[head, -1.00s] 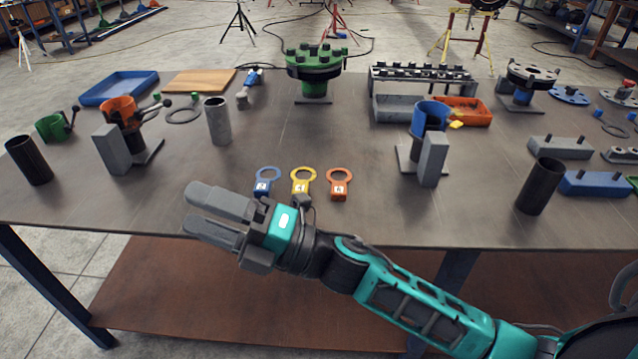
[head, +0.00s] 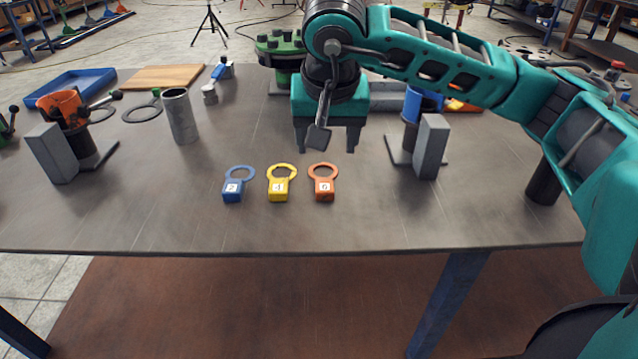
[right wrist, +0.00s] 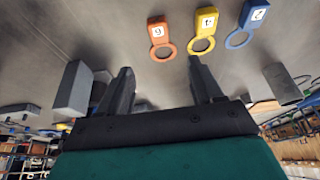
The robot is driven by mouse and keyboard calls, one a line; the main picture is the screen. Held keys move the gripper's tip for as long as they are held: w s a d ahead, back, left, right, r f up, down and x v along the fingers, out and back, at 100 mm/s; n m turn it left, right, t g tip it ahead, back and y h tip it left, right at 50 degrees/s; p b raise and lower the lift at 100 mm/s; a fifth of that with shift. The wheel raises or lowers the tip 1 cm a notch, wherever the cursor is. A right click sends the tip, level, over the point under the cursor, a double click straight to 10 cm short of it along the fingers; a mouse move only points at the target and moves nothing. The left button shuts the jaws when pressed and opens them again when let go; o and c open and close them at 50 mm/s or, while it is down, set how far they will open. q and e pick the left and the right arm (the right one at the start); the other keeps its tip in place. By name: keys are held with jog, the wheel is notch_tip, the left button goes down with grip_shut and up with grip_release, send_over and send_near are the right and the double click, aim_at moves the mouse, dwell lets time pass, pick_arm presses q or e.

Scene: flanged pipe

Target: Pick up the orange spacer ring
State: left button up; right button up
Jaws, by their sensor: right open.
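The orange spacer ring (head: 323,183) lies flat on the table, the rightmost of three tagged rings, with its square tag toward the front edge. It also shows in the right wrist view (right wrist: 160,42), beyond my fingertips. The yellow ring (head: 281,183) and the blue ring (head: 237,184) lie to its left, apart from it. My right gripper (head: 326,148) points down above the table, behind the orange ring. Its two fingers are apart with nothing between them; it shows in the right wrist view too (right wrist: 160,72). My left gripper is not in view.
A grey upright block (head: 431,147) stands to the right of the rings, beside a blue clamp. A grey pipe (head: 180,116) stands at the left, with another grey block (head: 51,153) further left. The table (head: 300,228) is clear in front of the rings.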

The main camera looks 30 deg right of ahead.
send_near(324, 178)
jog(key=f, duration=0.1)
jog(key=f+b, duration=0.1)
jog(key=f, duration=0.1)
jog(key=shift+w+d, duration=0.1)
jog(key=shift+d, duration=0.2)
jog(key=shift+w+b+x, duration=0.15)
jog(key=shift+x, duration=1.3)
jog(key=shift+w+b+x, duration=0.15)
jog(key=shift+x, duration=1.3)
jog(key=shift+r, duration=0.1)
jog(key=shift+c, duration=0.4)
jog(key=c, duration=1)
jog(key=shift+c, duration=0.6)
jog(key=shift+r, duration=0.15)
